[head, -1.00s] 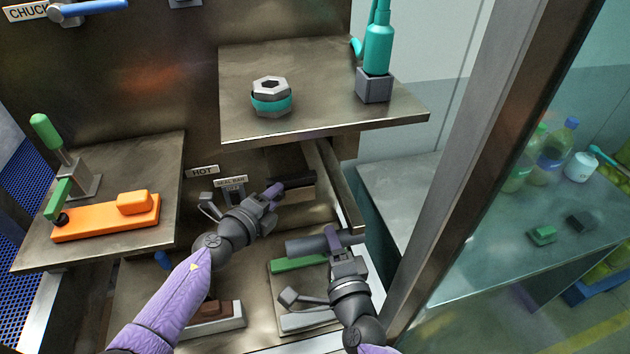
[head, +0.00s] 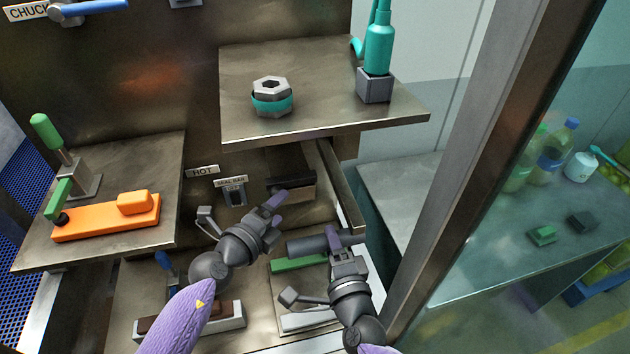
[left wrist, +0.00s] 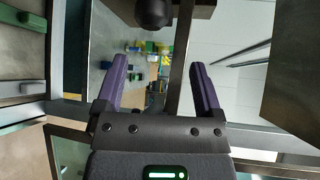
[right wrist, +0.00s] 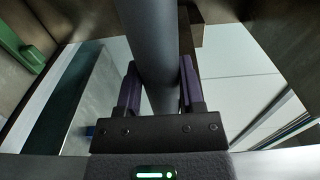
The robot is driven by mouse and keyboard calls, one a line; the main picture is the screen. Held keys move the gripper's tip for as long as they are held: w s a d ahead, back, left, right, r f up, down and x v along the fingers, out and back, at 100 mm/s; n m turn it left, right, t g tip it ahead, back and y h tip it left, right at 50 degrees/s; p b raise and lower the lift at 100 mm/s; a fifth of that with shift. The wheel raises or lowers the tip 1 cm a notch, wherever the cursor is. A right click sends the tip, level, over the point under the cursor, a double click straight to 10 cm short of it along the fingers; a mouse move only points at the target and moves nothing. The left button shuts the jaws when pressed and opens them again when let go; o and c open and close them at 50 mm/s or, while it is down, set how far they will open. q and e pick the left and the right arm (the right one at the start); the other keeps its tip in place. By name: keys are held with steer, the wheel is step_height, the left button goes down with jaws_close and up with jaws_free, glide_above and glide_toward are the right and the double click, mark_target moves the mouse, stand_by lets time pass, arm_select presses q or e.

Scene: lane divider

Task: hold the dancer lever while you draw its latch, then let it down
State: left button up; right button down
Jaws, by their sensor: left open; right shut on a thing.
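My right gripper (head: 343,240) is shut on a thick dark grey bar (head: 306,246), which I take for the dancer lever. In the right wrist view the bar (right wrist: 152,40) runs between the two fingers. My left gripper (head: 273,207) is open and empty, below and in front of a dark knobbed pin (head: 292,181) on a brown block, probably the latch. In the left wrist view the round knob (left wrist: 153,12) is at the top, beyond the open fingers. I cannot tell how far the pin is drawn.
A shelf (head: 400,118) with a hex nut (head: 271,97) and a teal bottle (head: 379,48) overhangs the right side. A "SEAL BAR" switch box (head: 235,195) and a "HOT" sign (head: 203,171) are behind. A metal post (head: 455,150) stands right. A green bar (head: 297,264) lies below.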

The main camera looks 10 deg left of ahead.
steer(key=shift+r, duration=0.1)
arm_select(q)
steer(key=s+a+f+n+g+y, duration=0.2)
steer(key=s+f+n+g+y, duration=0.1)
steer(key=s+f+n, duration=0.75)
steer(key=s+a+f+n+g+y, duration=0.25)
steer(key=s+f+n, duration=0.35)
steer(key=f, duration=0.8)
steer(key=s+r+m, duration=0.1)
steer(key=s+r, duration=0.7)
steer(key=s, duration=0.1)
steer(key=shift+a+r, duration=0.25)
steer(key=shift+r, duration=0.15)
steer(key=shift+f+m+g, duration=0.1)
steer(key=shift+m+g, duration=0.15)
